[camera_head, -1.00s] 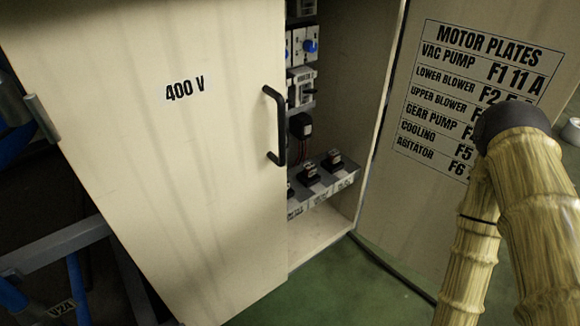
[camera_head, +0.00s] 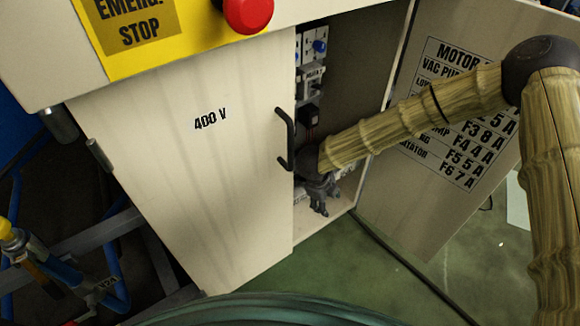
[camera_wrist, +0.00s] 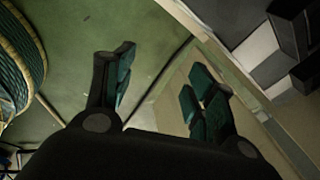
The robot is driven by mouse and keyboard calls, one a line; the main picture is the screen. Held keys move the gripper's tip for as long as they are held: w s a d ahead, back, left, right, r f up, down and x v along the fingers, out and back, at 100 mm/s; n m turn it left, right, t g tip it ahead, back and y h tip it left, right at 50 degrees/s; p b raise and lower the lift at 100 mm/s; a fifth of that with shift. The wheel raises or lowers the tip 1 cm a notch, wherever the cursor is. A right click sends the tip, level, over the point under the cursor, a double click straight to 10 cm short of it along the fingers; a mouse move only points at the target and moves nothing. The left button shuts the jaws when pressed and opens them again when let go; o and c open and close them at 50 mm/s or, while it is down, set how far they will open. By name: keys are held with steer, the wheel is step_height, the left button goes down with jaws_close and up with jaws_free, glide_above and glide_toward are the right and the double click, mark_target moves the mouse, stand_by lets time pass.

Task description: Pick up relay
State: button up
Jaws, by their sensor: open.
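My gripper (camera_head: 320,205) is inside the open part of the cabinet, pointing down in front of the low shelf. In the wrist view my gripper (camera_wrist: 163,85) has its fingers spread, with nothing between them. Dark block-like parts, which look like relays, show at the upper right of the wrist view, one above (camera_wrist: 289,24) and one below (camera_wrist: 308,68). They lie to the right of the fingers, apart from them. In the head view my gripper and arm hide most of the shelf's relays.
The closed cabinet door (camera_head: 190,190) with its black handle (camera_head: 284,138) stands left of my gripper. The open door with the motor plates list (camera_head: 462,160) is on the right. A red emergency stop button (camera_head: 248,12) is above. Green floor (camera_head: 350,270) lies in front.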

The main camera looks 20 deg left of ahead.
steer(key=w+a+r+m+p, duration=0.1)
steer(key=a+r, duration=0.3)
steer(key=r, duration=0.1)
steer(key=w+a+r+m+g+y+p, duration=0.1)
steer(key=a+r+p, duration=0.1)
steer(key=a+r, duration=0.3)
steer(key=w+a+r+m+g+y+p, duration=0.1)
steer(key=a+r+m, duration=0.1)
steer(key=a+r, duration=0.2)
steer(key=shift+w+a+r+p, duration=0.1)
steer(key=shift+r+p, duration=0.05)
steer(key=shift+r, duration=0.5)
steer(key=shift+w+a+r+p, duration=0.1)
steer(key=shift+r+p, duration=0.05)
steer(key=shift+r, duration=0.45)
step_height(320, 180, down, 5)
steer(key=shift+r+b, duration=0.15)
steer(key=shift+b, duration=0.2)
steer(key=shift+s+d+f+b, duration=0.15)
steer(key=shift+f+b, duration=0.15)
steer(key=shift+f, duration=1)
steer(key=shift+s+f+b, duration=0.1)
steer(key=shift+f+b, duration=0.2)
steer(key=shift+f, duration=1)
steer(key=c, duration=1.1)
